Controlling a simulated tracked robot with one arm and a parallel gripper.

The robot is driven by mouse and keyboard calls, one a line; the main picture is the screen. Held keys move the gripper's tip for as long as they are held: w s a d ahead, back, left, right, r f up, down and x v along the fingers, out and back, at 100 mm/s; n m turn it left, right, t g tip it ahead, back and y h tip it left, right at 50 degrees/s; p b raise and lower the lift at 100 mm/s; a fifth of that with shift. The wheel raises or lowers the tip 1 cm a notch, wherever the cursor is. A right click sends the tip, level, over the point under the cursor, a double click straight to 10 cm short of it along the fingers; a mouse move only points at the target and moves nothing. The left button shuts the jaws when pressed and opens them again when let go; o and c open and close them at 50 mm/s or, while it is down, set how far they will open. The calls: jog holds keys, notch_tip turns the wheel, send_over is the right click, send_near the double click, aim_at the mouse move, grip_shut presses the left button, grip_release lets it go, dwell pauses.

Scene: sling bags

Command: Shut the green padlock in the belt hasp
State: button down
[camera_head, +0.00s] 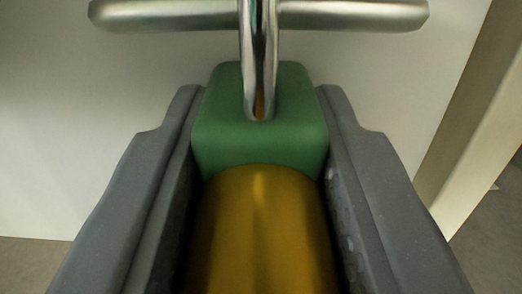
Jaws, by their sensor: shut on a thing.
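The green padlock (225,132) is between the two dark grey fingers of my gripper (260,125), held at its sides. Its shiny metal shackle (258,60) rises from the top of the body and runs out of the upper edge of the view. The shackle crosses a horizontal metal bar (350,14). I cannot tell whether the shackle goes around the bar or only in front of it, or whether it is latched. No belt hasp can be made out for certain; the bar may be part of it.
A brass-coloured rounded piece (262,235) lies between my fingers, below the green body. A pale panel (90,130) fills the background. A beige upright edge (475,110) slants down at right. Grey floor (30,265) shows at the lower left.

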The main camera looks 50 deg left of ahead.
jog(key=shift+r, duration=0.45)
jog(key=shift+d, duration=0.15)
jog(key=v, duration=0.7)
jog(key=shift+s+d+p, duration=0.25)
jog(key=shift+s+p, duration=0.05)
dwell(0.7)
